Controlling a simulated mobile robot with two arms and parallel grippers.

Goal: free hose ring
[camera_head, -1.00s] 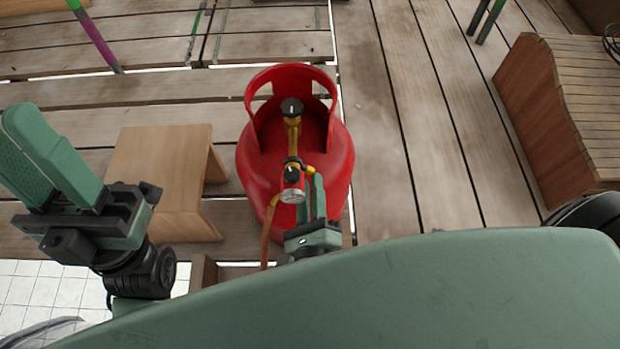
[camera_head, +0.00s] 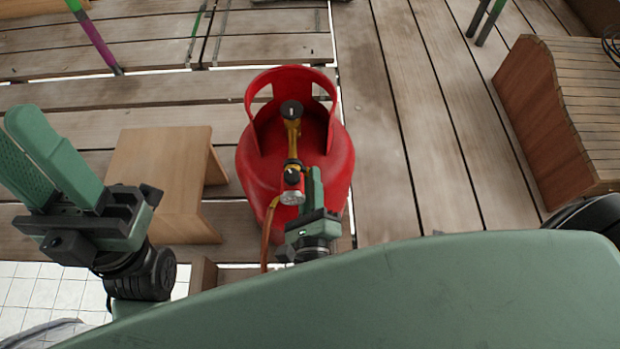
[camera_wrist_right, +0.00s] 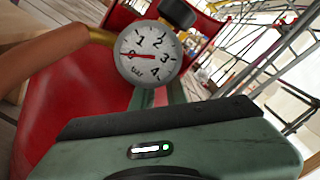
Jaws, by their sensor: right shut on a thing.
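A red gas bottle (camera_head: 335,158) with a collar handle stands ahead, with a black knob (camera_head: 291,110) on its brass valve. I cannot make out a separate hose ring. My left gripper (camera_head: 14,132) is open and empty at the left.
A wooden stool (camera_head: 158,165) stands left of the bottle. A slatted wooden bench (camera_head: 560,120) stands at the right. A purple and green pole (camera_head: 95,40) is at the back left. The plank deck (camera_head: 420,130) between bottle and bench is clear.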

